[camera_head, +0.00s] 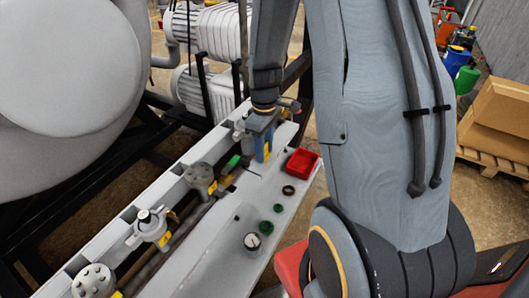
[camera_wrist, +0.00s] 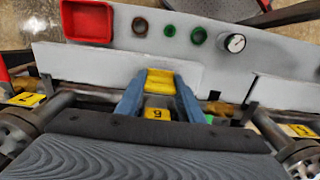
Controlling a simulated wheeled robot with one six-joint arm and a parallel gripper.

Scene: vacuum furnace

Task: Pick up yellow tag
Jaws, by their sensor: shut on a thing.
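My gripper (camera_wrist: 159,85) is shut on a yellow tag (camera_wrist: 160,79), which sits between its two blue fingers in the wrist view. A yellow face marked 6 (camera_wrist: 157,114) shows just below it between the fingers; I cannot tell whether it is the same piece. In the head view my gripper (camera_head: 264,145) points down at the far part of the grey bench, with a small bit of yellow at its fingertips. Whether the tag touches the bench is unclear.
The grey bench (camera_head: 222,226) carries a red tray (camera_head: 302,162), a dark ring (camera_head: 289,190), green parts (camera_head: 278,208) and a round gauge (camera_head: 252,241). Valves (camera_head: 152,226) with other yellow tags (camera_head: 165,238) line a pipe. A large grey vessel (camera_head: 65,60) stands left.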

